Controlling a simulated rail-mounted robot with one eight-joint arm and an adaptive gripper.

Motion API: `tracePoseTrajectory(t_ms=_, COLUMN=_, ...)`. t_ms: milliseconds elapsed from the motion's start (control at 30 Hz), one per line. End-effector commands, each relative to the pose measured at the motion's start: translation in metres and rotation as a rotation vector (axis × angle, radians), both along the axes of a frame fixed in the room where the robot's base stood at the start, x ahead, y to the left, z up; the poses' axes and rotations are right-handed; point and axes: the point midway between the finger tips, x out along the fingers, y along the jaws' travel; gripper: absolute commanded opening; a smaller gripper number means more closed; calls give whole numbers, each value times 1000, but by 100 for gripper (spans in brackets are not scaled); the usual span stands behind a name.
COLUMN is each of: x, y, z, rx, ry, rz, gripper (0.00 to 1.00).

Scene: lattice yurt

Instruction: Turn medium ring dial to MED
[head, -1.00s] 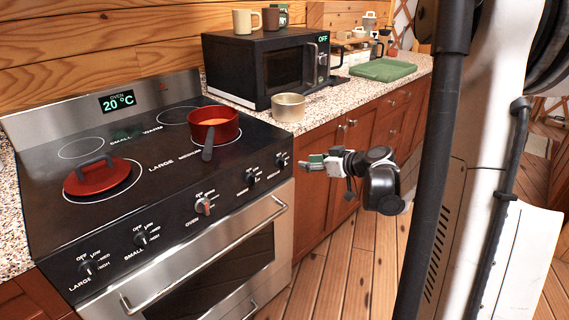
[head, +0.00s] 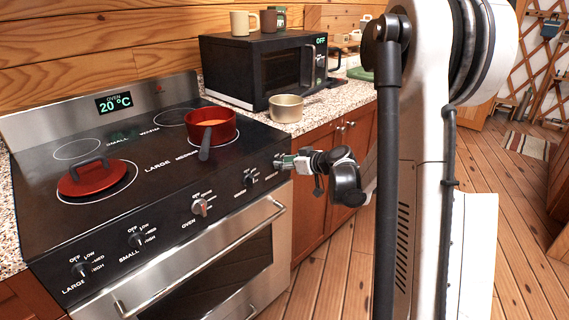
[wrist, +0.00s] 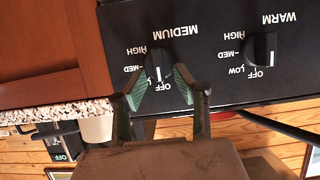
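The medium ring dial (wrist: 157,72) is a round black knob under the upside-down MEDIUM label in the wrist view. Its white mark points towards OFF. My gripper (wrist: 159,80) is open, with one green-padded finger on either side of the dial; I cannot tell whether either pad touches it. In the head view my gripper (head: 285,161) is at the right end of the stove's front panel and hides most of this dial.
The warm dial (wrist: 262,50) sits beside it, with the oven dial (head: 200,207) further left. A red saucepan (head: 222,131) stands on the medium ring, its handle pointing forward. A red lid (head: 92,178) lies on the large ring. The oven handle (head: 200,262) juts out below.

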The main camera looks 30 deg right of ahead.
Motion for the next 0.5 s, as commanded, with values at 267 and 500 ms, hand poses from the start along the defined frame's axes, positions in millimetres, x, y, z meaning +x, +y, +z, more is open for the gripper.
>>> tracePoseTrajectory(t_ms=267, x=0, y=0, z=0, rx=0, ry=0, rz=0, gripper=0)
tracePoseTrajectory(t_ms=500, x=0, y=0, z=0, rx=3, ry=1, rz=1, gripper=0)
